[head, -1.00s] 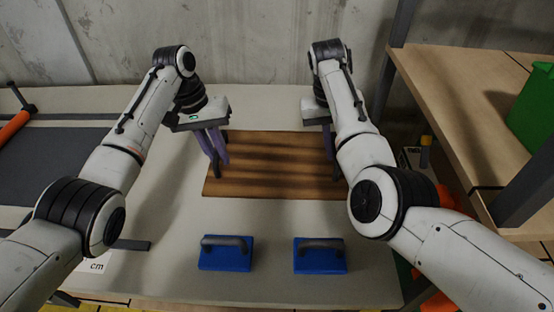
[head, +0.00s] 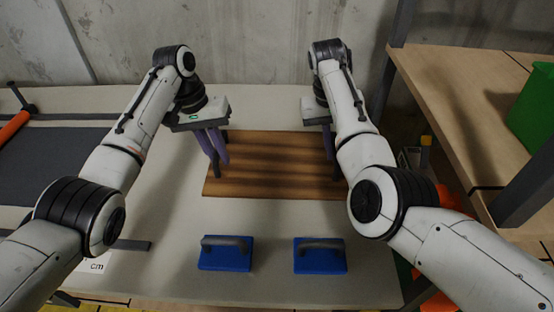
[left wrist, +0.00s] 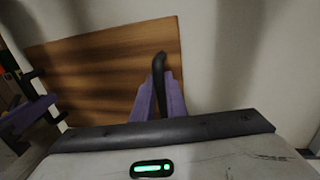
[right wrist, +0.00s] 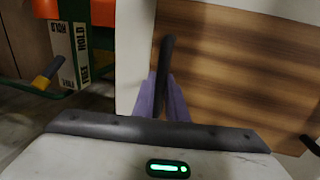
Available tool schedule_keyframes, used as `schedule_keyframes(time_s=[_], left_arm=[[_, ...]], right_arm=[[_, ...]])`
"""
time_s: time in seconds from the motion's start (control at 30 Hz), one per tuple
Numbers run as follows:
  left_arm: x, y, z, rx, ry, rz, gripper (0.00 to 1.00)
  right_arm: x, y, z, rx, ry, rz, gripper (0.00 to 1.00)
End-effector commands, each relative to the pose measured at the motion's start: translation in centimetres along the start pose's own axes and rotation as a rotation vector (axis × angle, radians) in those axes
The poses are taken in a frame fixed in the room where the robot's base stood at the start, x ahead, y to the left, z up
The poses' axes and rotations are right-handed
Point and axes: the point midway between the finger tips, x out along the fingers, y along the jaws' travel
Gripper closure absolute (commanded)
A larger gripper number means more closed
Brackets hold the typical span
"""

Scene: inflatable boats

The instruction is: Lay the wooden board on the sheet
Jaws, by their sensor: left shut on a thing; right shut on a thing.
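The wooden board (head: 270,175), brown with dark stripes, lies flat in front of both arms at the table's middle. I cannot tell whether it touches the tabletop. My left gripper (head: 217,158) is shut on the dark handle at the board's left end; this handle (left wrist: 158,70) shows between purple fingers in the left wrist view. My right gripper (head: 330,148) is shut on the handle at the right end, partly hidden by my right arm; that handle (right wrist: 165,62) shows in the right wrist view. The dark grey sheet (head: 50,165) lies flat at the left, partly behind my left arm.
Two blue blocks with grey handles, the left one (head: 225,253) and the right one (head: 320,256), stand at the table's front. An orange-handled tool (head: 14,127) lies far left. A wooden shelf (head: 460,105) with a green box (head: 535,108) stands right. A concrete wall closes the back.

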Motion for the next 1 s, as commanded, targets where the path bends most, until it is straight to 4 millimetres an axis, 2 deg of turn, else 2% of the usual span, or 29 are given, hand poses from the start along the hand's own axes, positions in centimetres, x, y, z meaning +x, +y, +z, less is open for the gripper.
schedule_keyframes(time_s=[0.67, 1.0], left_arm=[[-0.5, 0.1, -0.1, 0.000, 0.004, 0.000, 1.00], [-3.4, 0.6, -0.1, 0.000, 0.003, 0.000, 1.00]], right_arm=[[-0.6, 0.2, -0.1, 0.002, 0.005, 0.002, 1.00], [-3.4, 0.7, -0.1, 0.002, 0.004, 0.002, 1.00]])
